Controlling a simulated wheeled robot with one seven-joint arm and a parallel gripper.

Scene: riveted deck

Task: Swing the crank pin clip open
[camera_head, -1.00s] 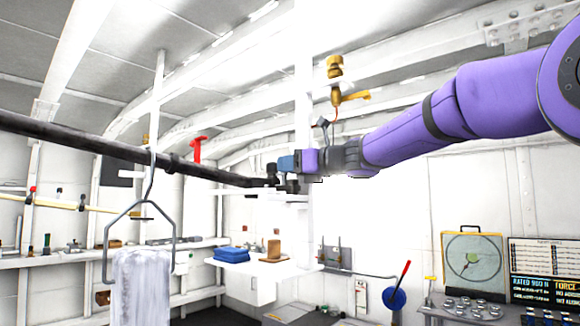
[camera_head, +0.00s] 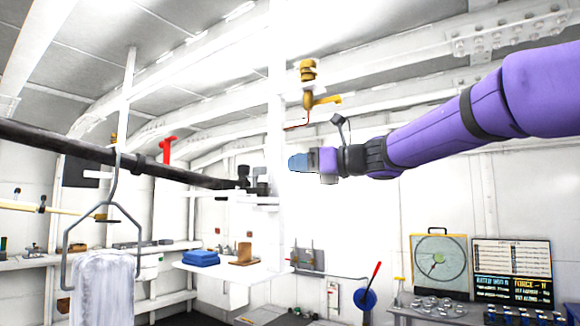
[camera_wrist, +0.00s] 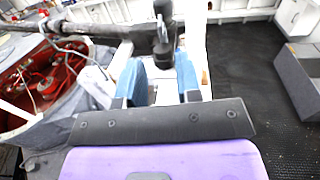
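The crank pin clip appears to be among the small dark fittings (camera_head: 262,182) at the right end of a long black bar (camera_head: 130,155). I cannot tell whether it is shut or swung open. In the wrist view a dark upright fitting (camera_wrist: 163,32) stands beyond my fingertips, roughly in line with the gap between them. My gripper (camera_head: 298,162) has blue fingers and is to the right of the fittings in the head view, with a visible gap. In the wrist view my gripper (camera_wrist: 160,75) is open, with nothing seen held between its fingers.
A brass valve (camera_head: 309,85) hangs above my gripper. A hanger with a white cloth (camera_head: 103,290) hangs from the bar at left. A shelf with a blue folded cloth (camera_head: 201,258) is below. A red-handled blue wheel (camera_head: 365,298) and a gauge (camera_head: 439,258) are at right.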

